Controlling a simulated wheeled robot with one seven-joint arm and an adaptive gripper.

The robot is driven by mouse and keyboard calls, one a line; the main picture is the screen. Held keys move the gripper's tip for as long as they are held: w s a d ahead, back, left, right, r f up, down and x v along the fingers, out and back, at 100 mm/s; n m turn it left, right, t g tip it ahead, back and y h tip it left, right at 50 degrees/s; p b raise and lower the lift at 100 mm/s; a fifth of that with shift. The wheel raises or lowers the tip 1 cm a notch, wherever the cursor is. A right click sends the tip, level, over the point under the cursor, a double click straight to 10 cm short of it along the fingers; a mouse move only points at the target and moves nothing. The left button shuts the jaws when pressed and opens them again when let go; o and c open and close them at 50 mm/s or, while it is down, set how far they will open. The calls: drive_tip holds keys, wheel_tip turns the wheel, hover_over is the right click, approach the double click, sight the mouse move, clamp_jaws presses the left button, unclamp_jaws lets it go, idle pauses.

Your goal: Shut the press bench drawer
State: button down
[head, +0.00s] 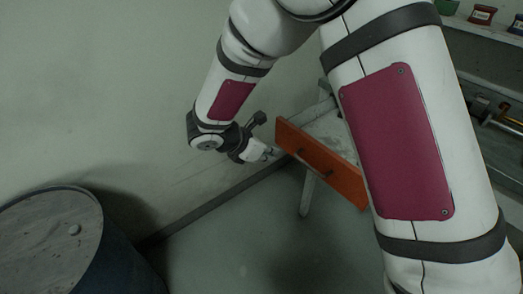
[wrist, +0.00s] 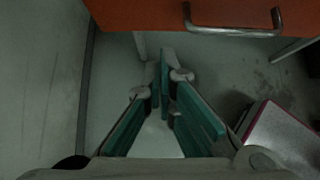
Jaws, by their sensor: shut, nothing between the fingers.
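The press bench drawer shows an orange front (head: 322,165) with a dark bar handle (head: 300,153) in the head view. There my gripper's fingertips (wrist: 165,55) are together and empty, just below the front and left of the handle.
A dark drum (head: 60,240) with a grey lid stands at the lower left. A pale bench leg (head: 307,192) stands below the drawer. Shelves with small tins (head: 481,14) are at the upper right. The floor (head: 230,245) between drum and bench is clear.

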sight(286, 149)
drive_tip(key=w+d, duration=0.1)
drive_tip(key=w+d+f, duration=0.1)
drive_tip(key=d, duration=0.1)
drive_tip(key=w+d+f, duration=0.1)
drive_tip(key=d, duration=0.1)
drive_tip(key=shift+w, duration=0.3)
drive_tip(key=w+d, duration=0.5)
drive_tip(key=d, duration=0.2)
drive_tip(key=w+d+b, duration=0.1)
drive_tip(key=w+d, duration=0.4)
drive_tip(key=d, duration=0.2)
drive_tip(key=w+d+b, duration=0.1)
drive_tip(key=w+d, duration=0.4)
drive_tip(key=d, duration=0.2)
drive_tip(key=shift+w+d, duration=0.35)
drive_tip(key=shift+w, duration=0.05)
drive_tip(key=shift+w+d, duration=0.5)
drive_tip(key=shift+d, duration=0.25)
